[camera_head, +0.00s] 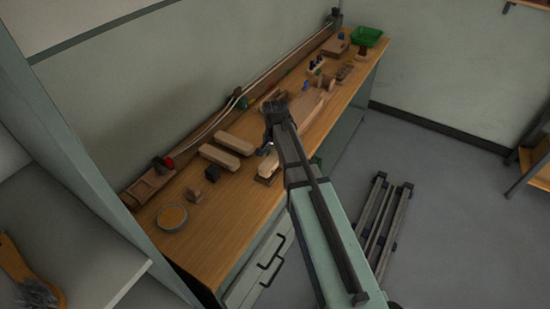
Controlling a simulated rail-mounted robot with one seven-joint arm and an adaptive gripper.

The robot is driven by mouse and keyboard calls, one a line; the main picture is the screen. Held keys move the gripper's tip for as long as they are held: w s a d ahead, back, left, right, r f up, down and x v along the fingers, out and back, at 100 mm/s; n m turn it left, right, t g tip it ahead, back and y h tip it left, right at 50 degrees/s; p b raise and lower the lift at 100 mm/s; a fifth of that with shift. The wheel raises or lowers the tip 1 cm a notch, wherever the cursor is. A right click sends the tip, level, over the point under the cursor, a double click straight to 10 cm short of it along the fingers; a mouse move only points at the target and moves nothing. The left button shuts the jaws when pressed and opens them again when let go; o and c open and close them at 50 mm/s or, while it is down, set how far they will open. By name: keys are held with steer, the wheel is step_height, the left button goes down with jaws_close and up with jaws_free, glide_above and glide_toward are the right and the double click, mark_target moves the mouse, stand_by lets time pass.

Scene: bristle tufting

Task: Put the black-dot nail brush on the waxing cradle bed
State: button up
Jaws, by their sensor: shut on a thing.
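My gripper (265,149) is at the front middle of the long wooden bench, seen from behind and above. It is shut, and a pale wooden piece (268,164) shows just below its fingers. The piece looks like a brush block; I cannot make out a black dot on it. A small dark-edged brown stand (266,180) is directly under the pale piece and may be the waxing cradle. I cannot tell whether the piece touches it. My arm hides part of the bench to the right.
Two pale wooden blocks (220,157) and (236,143) lie left of my gripper. A green basket (367,36) is at the far end. A rail runs along the wall.

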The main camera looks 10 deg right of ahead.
steer(key=shift+f, duration=0.3)
steer(key=o, duration=1.4)
steer(key=shift+r, duration=0.1)
